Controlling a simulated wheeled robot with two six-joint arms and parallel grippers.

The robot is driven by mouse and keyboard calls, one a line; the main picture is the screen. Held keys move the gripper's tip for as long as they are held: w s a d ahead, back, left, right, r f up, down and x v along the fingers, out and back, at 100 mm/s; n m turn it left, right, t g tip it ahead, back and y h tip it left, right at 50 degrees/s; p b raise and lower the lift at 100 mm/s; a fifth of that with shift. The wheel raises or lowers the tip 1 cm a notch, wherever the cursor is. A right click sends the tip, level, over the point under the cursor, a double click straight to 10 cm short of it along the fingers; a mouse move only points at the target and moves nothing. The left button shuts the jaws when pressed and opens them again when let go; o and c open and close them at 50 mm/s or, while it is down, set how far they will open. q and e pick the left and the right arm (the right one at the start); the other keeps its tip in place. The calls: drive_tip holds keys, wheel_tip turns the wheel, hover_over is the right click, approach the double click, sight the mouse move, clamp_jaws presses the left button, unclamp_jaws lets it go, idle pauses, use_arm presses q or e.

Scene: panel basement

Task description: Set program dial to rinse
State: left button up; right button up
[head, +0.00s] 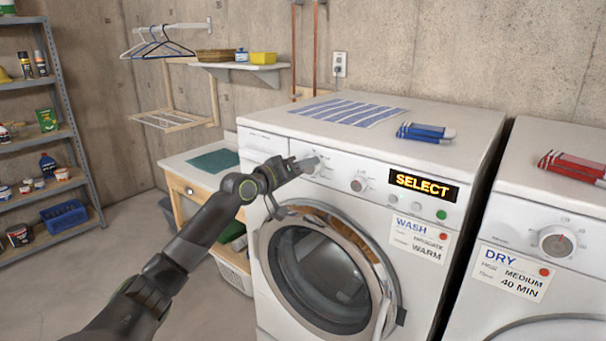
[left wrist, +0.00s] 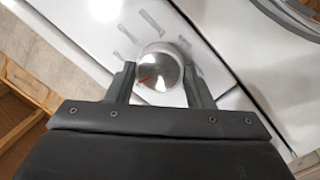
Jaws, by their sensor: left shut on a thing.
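The white washer (head: 420,285) stands in the middle with its display (head: 423,185) reading SELECT. My left gripper (head: 304,166) is at the left dial (head: 316,166) on the washer's front panel. In the left wrist view, my left gripper (left wrist: 160,80) is shut on this round silvery dial (left wrist: 159,66), with one finger on each side. My right gripper is not in view.
A wash card (head: 420,238) is on the washer front. A shelf rack (head: 62,130) stands at far left; floor between is clear.

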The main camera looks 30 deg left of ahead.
use_arm(q)
drive_tip(key=m+y, duration=0.1)
drive_tip(key=m, duration=1)
drive_tip(key=m+y, duration=0.2)
drive_tip(key=m, duration=0.9)
drive_tip(key=d+m+t+y+b, duration=0.1)
drive_tip(key=m, duration=1)
drive_tip(key=shift+f+y, duration=0.3)
drive_tip(key=shift+f, duration=0.1)
drive_tip(key=m, duration=0.5)
drive_tip(key=shift+a+f+t, duration=0.1)
drive_tip(key=shift+t, duration=0.3)
drive_tip(key=shift+m, duration=0.3)
drive_tip(key=o, duration=1)
